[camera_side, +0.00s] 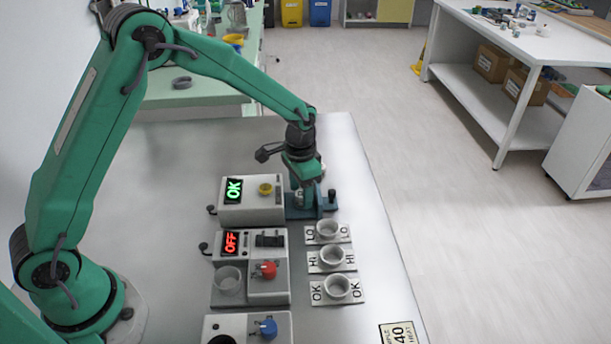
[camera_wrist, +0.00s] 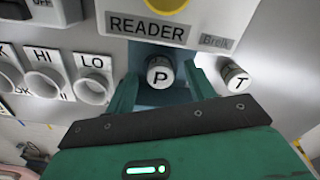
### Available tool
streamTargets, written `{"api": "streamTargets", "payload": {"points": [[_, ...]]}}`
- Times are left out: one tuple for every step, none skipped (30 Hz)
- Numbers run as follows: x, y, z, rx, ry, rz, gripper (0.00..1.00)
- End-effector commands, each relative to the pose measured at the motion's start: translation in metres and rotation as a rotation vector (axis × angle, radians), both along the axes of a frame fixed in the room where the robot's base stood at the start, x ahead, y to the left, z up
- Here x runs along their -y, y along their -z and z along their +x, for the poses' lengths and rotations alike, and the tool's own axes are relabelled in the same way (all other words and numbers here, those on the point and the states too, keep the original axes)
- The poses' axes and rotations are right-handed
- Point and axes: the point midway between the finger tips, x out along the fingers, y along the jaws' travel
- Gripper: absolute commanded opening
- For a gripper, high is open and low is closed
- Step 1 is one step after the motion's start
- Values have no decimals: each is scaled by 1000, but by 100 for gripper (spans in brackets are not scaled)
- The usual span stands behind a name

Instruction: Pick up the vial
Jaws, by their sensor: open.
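In the wrist view, a vial with a pale cap marked P (camera_wrist: 159,73) stands in the blue holder in front of the reader. My gripper (camera_wrist: 160,88) is open, with one green finger on each side of this vial; I cannot tell whether either touches it. A second capped piece marked T (camera_wrist: 236,78) is just outside the right finger. In the side view, my gripper (camera_side: 304,192) is low over the blue holder (camera_side: 310,211), and the P vial is mostly hidden behind the fingers.
The reader (camera_side: 250,208) has a lit green OK display and a yellow button. Below it stands a unit with a red OFF display (camera_side: 231,243). Cups on plates marked LO (camera_side: 328,230), HI (camera_side: 332,257) and OK (camera_side: 337,287) line the right side.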

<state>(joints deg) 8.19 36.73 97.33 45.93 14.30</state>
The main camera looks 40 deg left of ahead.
Motion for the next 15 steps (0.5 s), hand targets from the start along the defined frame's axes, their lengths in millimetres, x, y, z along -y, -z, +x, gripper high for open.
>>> {"api": "streamTargets", "payload": {"points": [[0,0,0,0,0,0,54],[0,0,0,0,0,0,54],[0,0,0,0,0,0,54],[0,0,0,0,0,0,54],[0,0,0,0,0,0,54],[0,0,0,0,0,0,54],[0,0,0,0,0,0,54],[0,0,0,0,0,0,54],[0,0,0,0,0,0,54],[0,0,0,0,0,0,54],[0,0,0,0,0,0,54],[0,0,0,0,0,0,46],[0,0,0,0,0,0,40],[0,0,0,0,0,0,35],[0,0,0,0,0,0,27]]}}
